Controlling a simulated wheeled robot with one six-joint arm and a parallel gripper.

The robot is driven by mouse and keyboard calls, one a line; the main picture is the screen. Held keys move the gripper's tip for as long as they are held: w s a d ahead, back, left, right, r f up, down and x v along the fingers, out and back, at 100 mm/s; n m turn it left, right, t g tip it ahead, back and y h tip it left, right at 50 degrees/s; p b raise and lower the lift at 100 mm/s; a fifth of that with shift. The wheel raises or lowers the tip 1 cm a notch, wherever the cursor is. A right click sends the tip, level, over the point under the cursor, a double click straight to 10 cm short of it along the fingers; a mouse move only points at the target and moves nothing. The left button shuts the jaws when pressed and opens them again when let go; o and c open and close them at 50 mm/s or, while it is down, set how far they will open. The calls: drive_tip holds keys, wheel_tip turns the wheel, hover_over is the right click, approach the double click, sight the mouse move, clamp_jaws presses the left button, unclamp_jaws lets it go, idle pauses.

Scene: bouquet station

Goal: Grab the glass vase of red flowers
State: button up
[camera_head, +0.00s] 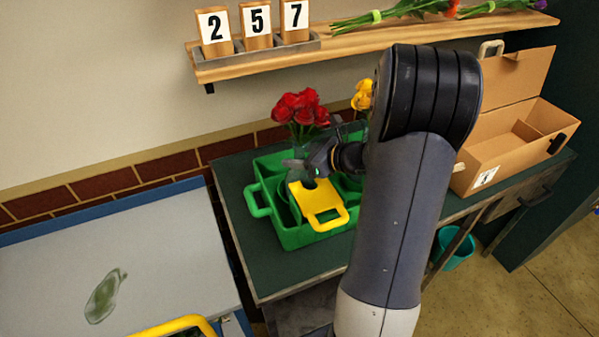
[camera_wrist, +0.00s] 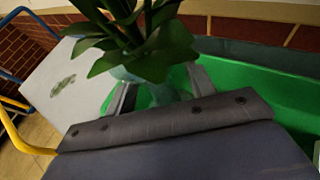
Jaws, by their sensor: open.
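The red flowers (camera_head: 300,107) stand upright in the green carrier (camera_head: 262,212) on the dark green counter. Their glass vase is mostly hidden behind my gripper in the head view. In the wrist view the pale glass vase (camera_wrist: 160,92) shows under dark green leaves (camera_wrist: 150,45), with green carrier behind it. My gripper (camera_head: 296,170) is at the vase, low beneath the blooms. In the wrist view its open fingers (camera_wrist: 162,95) lie on either side of the vase. I cannot tell whether they touch the glass.
Yellow flowers (camera_head: 362,95) stand close to the right, partly behind my arm. A yellow handled piece (camera_head: 322,207) sits at the carrier's front. An open cardboard box (camera_head: 500,150) is at the right. A shelf (camera_head: 350,50) with number cards hangs above. The counter's front left is clear.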

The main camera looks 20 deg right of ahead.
clamp_jaws()
idle(0.4)
drive_tip(key=shift+r, duration=0.1)
idle(0.8)
